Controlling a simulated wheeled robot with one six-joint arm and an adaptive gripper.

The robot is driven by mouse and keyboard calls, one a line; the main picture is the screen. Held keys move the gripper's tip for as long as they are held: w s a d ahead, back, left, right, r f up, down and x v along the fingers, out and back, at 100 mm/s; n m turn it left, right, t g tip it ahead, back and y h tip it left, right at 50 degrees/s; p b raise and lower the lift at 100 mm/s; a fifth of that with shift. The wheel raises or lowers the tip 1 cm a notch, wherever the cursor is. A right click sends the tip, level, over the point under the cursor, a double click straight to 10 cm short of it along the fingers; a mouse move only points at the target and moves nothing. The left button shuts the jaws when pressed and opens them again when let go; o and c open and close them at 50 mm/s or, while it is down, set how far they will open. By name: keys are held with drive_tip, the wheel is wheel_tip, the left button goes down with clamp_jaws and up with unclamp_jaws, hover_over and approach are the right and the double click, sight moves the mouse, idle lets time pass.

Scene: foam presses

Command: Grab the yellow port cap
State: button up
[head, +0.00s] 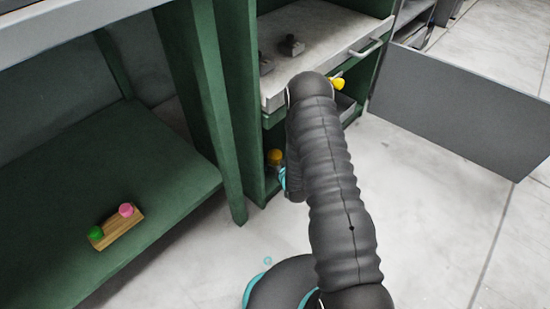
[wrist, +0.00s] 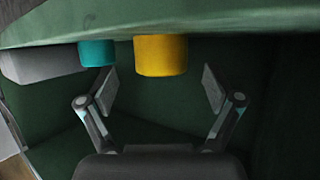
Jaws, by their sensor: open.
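In the wrist view, a yellow cap (wrist: 161,56) shows as a short, round-sided piece below a green edge. My gripper (wrist: 160,80) is open and empty, with one finger on each side of the cap in the picture. Clear gaps separate the cap from both fingers. The cap's upper end is hidden by the green edge. In the head view, one yellow piece (head: 275,157) is low in the green cabinet and another (head: 339,84) is near the drawer front. I cannot tell which of them the wrist view shows. My gripper is hidden behind my arm there.
A teal piece (wrist: 96,53) and a grey block (wrist: 42,65) are left of the yellow cap. The green cabinet (head: 235,90) has an open grey door (head: 460,110) at right. A wooden block (head: 118,230) with green and pink caps lies on the left shelf.

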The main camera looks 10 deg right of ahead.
sight(277, 160)
drive_tip(key=shift+x, duration=1.85)
drive_tip(key=shift+a+f, duration=0.1)
drive_tip(key=shift+f, duration=0.05)
drive_tip(key=c, duration=1.2)
